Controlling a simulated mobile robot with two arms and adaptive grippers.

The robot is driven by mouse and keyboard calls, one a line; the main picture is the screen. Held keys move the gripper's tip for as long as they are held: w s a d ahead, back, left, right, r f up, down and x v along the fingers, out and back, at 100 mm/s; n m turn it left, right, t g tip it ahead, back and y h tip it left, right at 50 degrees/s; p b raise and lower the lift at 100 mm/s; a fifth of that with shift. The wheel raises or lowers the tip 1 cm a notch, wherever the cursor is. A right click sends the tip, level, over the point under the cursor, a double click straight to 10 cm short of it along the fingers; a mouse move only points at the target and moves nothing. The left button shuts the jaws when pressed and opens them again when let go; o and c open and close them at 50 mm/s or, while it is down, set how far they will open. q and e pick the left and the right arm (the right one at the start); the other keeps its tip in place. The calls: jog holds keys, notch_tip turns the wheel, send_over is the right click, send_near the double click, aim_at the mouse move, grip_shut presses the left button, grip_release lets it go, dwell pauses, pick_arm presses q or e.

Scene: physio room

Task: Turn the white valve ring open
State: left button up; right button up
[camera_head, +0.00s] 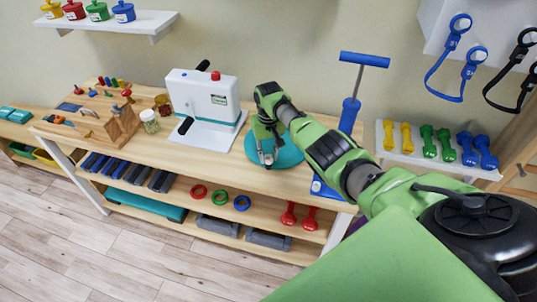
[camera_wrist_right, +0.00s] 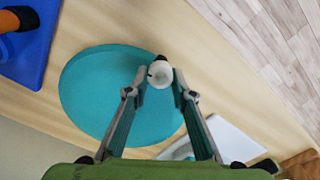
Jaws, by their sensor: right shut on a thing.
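The white valve ring (camera_wrist_right: 159,75) is a small round white piece at the edge of a round teal cushion (camera_wrist_right: 95,95) in the right wrist view. My right gripper (camera_wrist_right: 161,82) has its two fingertips on either side of the ring and is shut on it. In the head view, my right gripper (camera_head: 267,160) points down over the teal cushion (camera_head: 288,153) on the wooden bench, and the ring is too small to make out clearly there. My left gripper is in neither view.
A white machine (camera_head: 205,100) with a red knob stands left of the cushion. A blue hand pump (camera_head: 350,114) stands to the right, close behind my right arm. A wooden pegboard (camera_head: 100,110) is farther left. A lower shelf (camera_head: 265,225) holds rings and weights.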

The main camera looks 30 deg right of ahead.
jog(key=shift+r, duration=0.1)
dwell(0.5)
jog(key=o, duration=0.8)
